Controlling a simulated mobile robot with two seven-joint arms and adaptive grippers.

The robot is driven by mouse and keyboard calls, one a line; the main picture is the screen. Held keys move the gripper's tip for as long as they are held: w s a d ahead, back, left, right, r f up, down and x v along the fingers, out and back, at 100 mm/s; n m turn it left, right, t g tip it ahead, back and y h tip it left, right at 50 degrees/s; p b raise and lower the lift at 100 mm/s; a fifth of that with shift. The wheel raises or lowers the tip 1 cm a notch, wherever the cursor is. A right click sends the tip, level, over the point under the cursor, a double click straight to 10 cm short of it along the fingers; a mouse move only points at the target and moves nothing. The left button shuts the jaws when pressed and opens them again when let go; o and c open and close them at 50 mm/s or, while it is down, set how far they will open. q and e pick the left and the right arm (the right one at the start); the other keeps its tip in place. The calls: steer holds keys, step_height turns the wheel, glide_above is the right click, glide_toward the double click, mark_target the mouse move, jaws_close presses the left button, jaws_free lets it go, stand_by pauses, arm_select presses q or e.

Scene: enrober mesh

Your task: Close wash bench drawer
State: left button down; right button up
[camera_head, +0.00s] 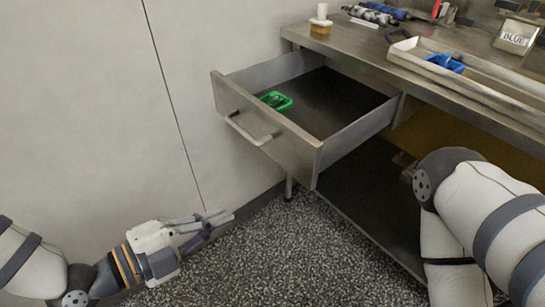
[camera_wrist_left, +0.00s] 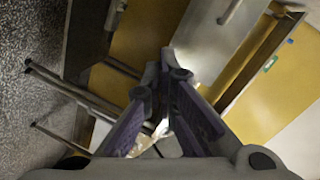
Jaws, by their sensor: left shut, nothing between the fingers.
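The wash bench drawer (camera_head: 262,124) is grey metal and stands pulled well out under the left end of the bench top. My left gripper (camera_head: 218,217) is shut and empty, in front of the drawer and lower, near the wall, apart from the handle. In the left wrist view its purple-sided fingers (camera_wrist_left: 170,80) come together with nothing between them. A handle and a metal front show beyond them. My right arm is at the right; its gripper is not in view.
A plain wall (camera_head: 90,100) bounds the left side. Speckled floor (camera_head: 270,260) is clear in front of the drawer.

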mark_target(286, 148)
arm_select(q)
steer(key=w+r+m+t+h, duration=0.1)
steer(key=w+r+m+h, duration=0.15)
steer(key=r+m, duration=0.25)
steer(key=x, duration=0.6)
steer(key=b+x, duration=0.1)
steer(key=x, duration=0.6)
steer(key=shift+w+f, duration=0.15)
steer(key=shift+w, duration=0.3)
arm_select(e)
steer(key=shift+s+d+f, duration=0.2)
steer(key=shift+s+f, duration=0.3)
steer(key=shift+f, duration=0.25)
